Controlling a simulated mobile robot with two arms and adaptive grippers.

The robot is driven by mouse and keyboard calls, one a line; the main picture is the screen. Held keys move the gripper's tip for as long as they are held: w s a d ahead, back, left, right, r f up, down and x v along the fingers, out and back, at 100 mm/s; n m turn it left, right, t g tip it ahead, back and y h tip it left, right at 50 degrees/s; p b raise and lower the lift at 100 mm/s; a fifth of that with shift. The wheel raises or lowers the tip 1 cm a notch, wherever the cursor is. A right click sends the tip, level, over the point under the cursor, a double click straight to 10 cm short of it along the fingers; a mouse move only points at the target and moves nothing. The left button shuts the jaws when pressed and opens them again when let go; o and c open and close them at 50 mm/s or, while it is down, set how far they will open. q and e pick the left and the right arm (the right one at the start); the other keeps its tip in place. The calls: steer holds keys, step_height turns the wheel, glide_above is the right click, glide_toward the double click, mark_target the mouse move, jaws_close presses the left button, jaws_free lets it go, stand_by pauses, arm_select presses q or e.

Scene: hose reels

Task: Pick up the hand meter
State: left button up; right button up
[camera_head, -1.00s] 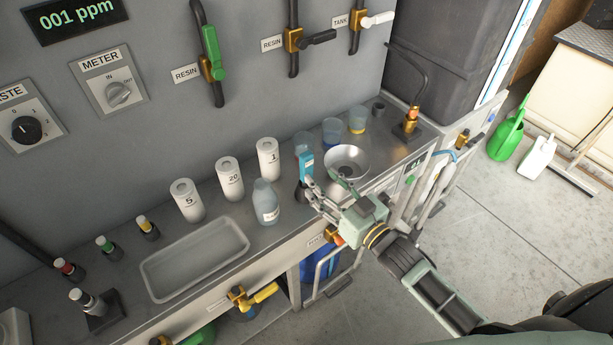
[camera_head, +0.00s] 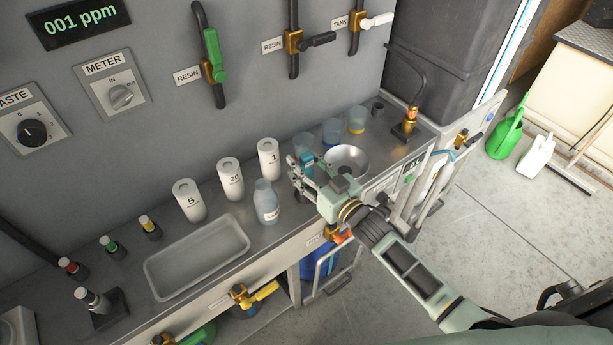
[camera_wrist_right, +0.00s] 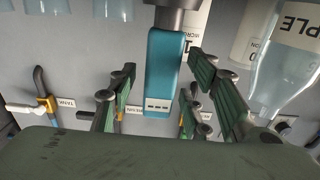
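The hand meter is a slim blue device with a dark end; in the head view (camera_head: 306,159) it stands on the counter, mostly hidden behind my right gripper (camera_head: 299,172). In the right wrist view the blue meter (camera_wrist_right: 163,72) lies between the fingers of my right gripper (camera_wrist_right: 163,85). The fingers are spread, with gaps visible on both sides of the meter. My left gripper is not in view.
A sample bottle (camera_head: 266,202) stands close left of my right gripper, and a metal funnel bowl (camera_head: 346,158) close right. White numbered cylinders (camera_head: 230,178) and beakers (camera_head: 332,131) stand behind. An empty tray (camera_head: 196,257) lies at left.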

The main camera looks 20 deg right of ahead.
jaws_close()
stand_by(0.3)
